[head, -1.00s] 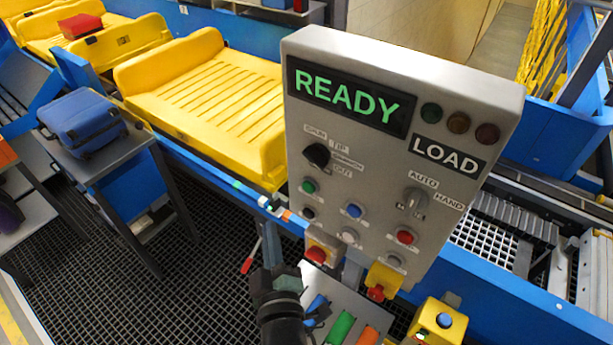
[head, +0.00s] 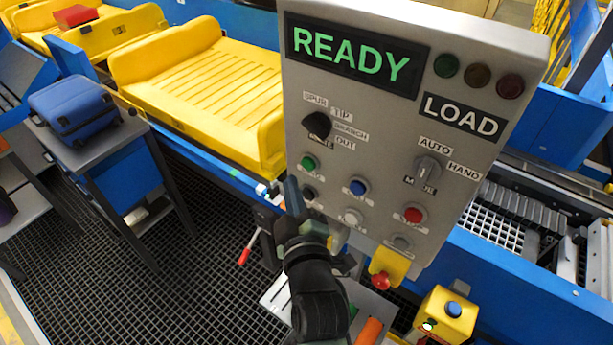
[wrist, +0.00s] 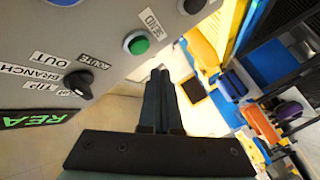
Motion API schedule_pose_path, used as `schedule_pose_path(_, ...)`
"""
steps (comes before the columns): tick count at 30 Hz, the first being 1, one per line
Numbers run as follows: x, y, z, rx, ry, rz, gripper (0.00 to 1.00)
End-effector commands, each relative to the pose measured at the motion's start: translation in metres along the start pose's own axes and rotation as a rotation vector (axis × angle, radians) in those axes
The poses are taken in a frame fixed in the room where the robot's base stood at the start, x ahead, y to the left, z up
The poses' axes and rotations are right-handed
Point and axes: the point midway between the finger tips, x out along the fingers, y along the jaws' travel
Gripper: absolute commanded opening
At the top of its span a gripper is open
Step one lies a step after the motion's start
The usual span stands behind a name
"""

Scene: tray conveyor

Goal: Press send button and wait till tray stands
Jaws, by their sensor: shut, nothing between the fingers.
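The grey control panel (head: 370,140) faces me with a display (head: 352,55) that reads READY in green. The green send button (head: 309,162) is on its lower left; in the wrist view the green button (wrist: 137,43) sits beside the label SEND. My gripper (head: 292,188) is shut and empty, its fingertips just below and left of the green button in the head view. In the wrist view the fingers (wrist: 160,76) point past the button, apart from it as far as I can tell. An empty yellow tray (head: 205,85) stands on the conveyor behind the panel.
A black selector knob (head: 318,125), a blue button (head: 357,187) and a red button (head: 413,215) are close to the green one. A blue suitcase (head: 75,112) lies on a side table at left. A red case (head: 76,16) rides a farther tray.

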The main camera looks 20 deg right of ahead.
Motion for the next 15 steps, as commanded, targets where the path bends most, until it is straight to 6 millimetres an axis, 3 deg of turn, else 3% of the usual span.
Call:
schedule_pose_path(6, 0.012, 0.007, 0.009, 0.0, 0.001, 0.001, 0.0)
schedule_pose_path(15, 0.014, 0.011, 0.01, 0.0, 0.001, -0.001, 0.0)
